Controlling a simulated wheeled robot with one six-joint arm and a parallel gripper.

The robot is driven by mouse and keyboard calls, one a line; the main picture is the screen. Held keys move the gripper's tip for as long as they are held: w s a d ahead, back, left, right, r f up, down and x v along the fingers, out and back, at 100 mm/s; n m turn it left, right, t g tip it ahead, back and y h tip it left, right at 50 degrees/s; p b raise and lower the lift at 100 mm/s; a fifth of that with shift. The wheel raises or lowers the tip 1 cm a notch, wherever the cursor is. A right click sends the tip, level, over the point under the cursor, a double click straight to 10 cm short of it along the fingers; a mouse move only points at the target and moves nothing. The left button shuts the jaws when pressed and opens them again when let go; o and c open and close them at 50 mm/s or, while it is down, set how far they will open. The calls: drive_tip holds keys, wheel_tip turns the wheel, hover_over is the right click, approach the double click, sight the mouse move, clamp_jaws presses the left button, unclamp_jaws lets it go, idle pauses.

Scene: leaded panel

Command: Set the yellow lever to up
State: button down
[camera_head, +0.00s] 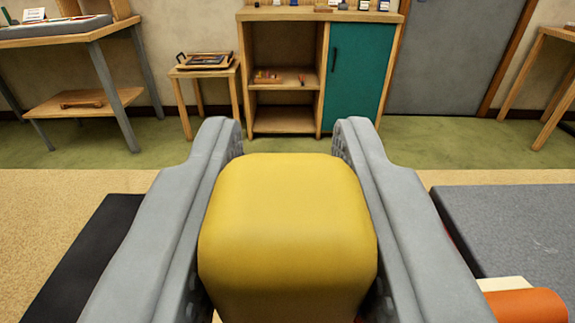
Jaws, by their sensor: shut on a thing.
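A large yellow block-like piece with rounded edges (287,235), which looks like the handle of the yellow lever, fills the lower middle of the view. My gripper (288,150) has one grey finger on each side of it and is shut on it. The fingertips reach past its far edge. The lever's lower part and its pivot are hidden, so I cannot tell which position it is in.
A black flat piece (75,265) lies to the left and a grey pad (515,225) to the right on the tan surface (130,190). An orange rounded part (528,306) is close at lower right. Beyond are a wooden cabinet with a teal door (358,78), a small stool (208,72) and tables.

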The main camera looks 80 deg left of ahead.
idle(0.4)
drive_tip(key=c, duration=1.1)
unclamp_jaws()
drive_tip(key=shift+d, duration=0.15)
drive_tip(key=s+d, duration=0.1)
drive_tip(key=d, duration=0.4)
drive_tip(key=s+d, duration=0.1)
drive_tip(key=d, duration=0.5)
drive_tip(key=s+d, duration=0.1)
drive_tip(key=d, duration=0.5)
drive_tip(key=shift+s+f, duration=0.2)
drive_tip(key=shift+f, duration=0.05)
